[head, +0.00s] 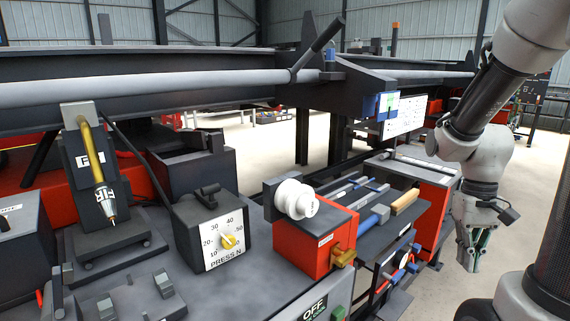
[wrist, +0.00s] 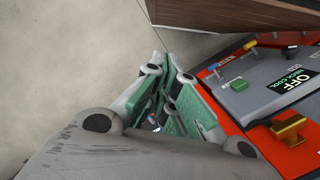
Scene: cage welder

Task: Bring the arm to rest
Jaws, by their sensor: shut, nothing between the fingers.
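My gripper (head: 473,250) hangs from my arm at the right of the head view, fingers pointing down. It is over the open floor, to the right of the bench and apart from it. In the wrist view my gripper (wrist: 170,75) shows its green-padded fingers closed together with nothing held. My arm is bent, with its upper link running up to the top right corner.
The grey bench (head: 120,268) carries a dial box (head: 222,240), a red box with a white spool (head: 296,200) and a tool tray (head: 385,222). A red cabinet (head: 433,205) stands left of my gripper.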

